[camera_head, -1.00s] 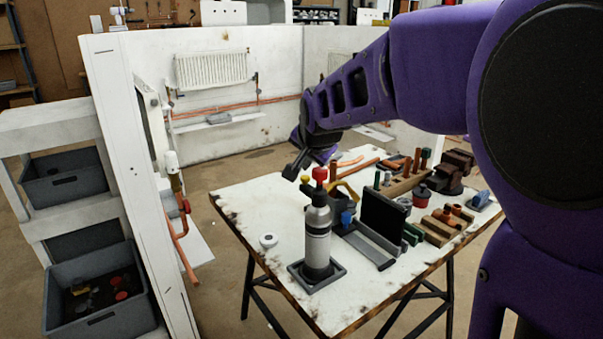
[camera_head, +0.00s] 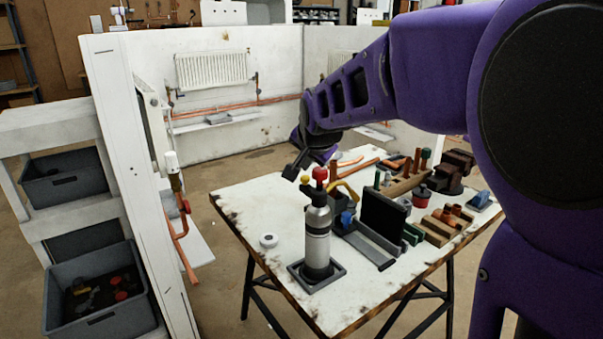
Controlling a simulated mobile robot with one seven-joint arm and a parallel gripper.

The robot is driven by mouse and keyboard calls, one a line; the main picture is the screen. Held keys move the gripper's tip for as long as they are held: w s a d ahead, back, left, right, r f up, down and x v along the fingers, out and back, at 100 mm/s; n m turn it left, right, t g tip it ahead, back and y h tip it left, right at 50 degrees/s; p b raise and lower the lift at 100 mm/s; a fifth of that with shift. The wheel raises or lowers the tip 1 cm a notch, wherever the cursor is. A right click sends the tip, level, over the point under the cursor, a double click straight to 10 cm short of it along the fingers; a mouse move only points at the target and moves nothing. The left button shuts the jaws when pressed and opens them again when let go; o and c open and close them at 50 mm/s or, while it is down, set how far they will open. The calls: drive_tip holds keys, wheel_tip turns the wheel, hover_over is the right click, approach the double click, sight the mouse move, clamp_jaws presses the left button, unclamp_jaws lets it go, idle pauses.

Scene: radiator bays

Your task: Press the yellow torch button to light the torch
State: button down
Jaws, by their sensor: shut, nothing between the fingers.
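The torch (camera_head: 317,235) is a grey and dark bottle with a red cap, upright in a square dark base on the white table. The yellow torch button (camera_head: 305,180) shows as a small yellow spot at the left of the red top. My gripper (camera_head: 290,177) is shut and empty, pointing down and left, just above and left of the yellow button in the picture. I cannot tell whether its tip touches the button. No flame shows.
A white tape roll (camera_head: 268,240) lies left of the torch on the table (camera_head: 240,205). A black upright plate (camera_head: 382,219), a blue-handled tool and several pipe fittings crowd the right side. A white wall panel (camera_head: 130,160) stands left of the table.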

sight(305, 182)
drive_tip(key=shift+f, duration=0.1)
drive_tip(key=shift+f+b, duration=0.3)
drive_tip(key=shift+f, duration=0.05)
drive_tip(key=shift+f, duration=0.5)
idle(1.0)
drive_tip(key=shift+r+p, duration=0.6)
drive_tip(key=shift+r, duration=0.3)
wheel_tip(305, 182, up, 5)
drive_tip(key=p, duration=0.3)
drive_tip(key=shift+r, duration=0.1)
idle(0.4)
